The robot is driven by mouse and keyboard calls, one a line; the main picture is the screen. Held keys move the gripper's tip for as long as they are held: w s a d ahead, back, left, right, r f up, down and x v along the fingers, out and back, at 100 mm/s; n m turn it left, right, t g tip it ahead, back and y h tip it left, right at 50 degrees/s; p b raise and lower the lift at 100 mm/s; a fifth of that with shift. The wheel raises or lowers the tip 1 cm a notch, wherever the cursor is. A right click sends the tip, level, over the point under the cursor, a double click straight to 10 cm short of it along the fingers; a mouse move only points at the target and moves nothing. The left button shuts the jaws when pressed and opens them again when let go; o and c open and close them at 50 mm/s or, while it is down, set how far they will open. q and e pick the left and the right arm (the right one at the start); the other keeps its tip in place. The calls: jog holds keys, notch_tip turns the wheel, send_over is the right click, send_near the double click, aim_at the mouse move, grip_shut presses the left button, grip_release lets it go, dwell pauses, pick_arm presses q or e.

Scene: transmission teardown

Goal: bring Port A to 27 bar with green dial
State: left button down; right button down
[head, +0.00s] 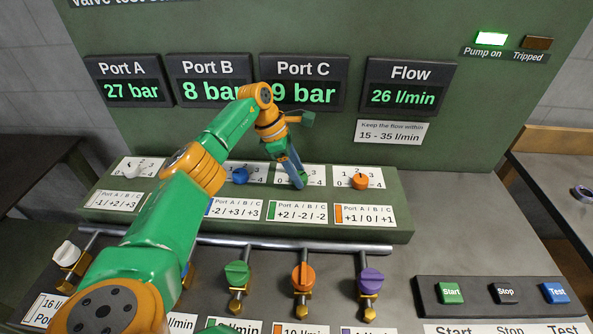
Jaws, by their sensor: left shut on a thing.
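The Port A display (124,82) reads 27 bar. The green-marked dial plate (313,174), with the label "+2 / -2 / -2" (297,213) below it, is on the sloped panel. The Port B display (205,83) reads 8 bar, partly covered by my arm. The Port C display (318,82) ends in 9 bar, and my arm may hide part of the number. My right gripper is not in view.
A white dial (131,171), a blue dial (237,176) and an orange dial (360,182) share the panel. Below are the green valve (237,273), orange valve (303,277) and purple valve (370,280). The Flow display (408,87) reads 26 l/min. The Pump on lamp (491,39) is lit.

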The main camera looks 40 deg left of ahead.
pick_arm(q)
jog(key=shift+c, duration=1.5)
grip_release()
jog(key=shift+w, duration=0.1)
jog(key=v, duration=0.7)
jog(key=shift+b, duration=0.35)
jog(key=shift+d, duration=0.1)
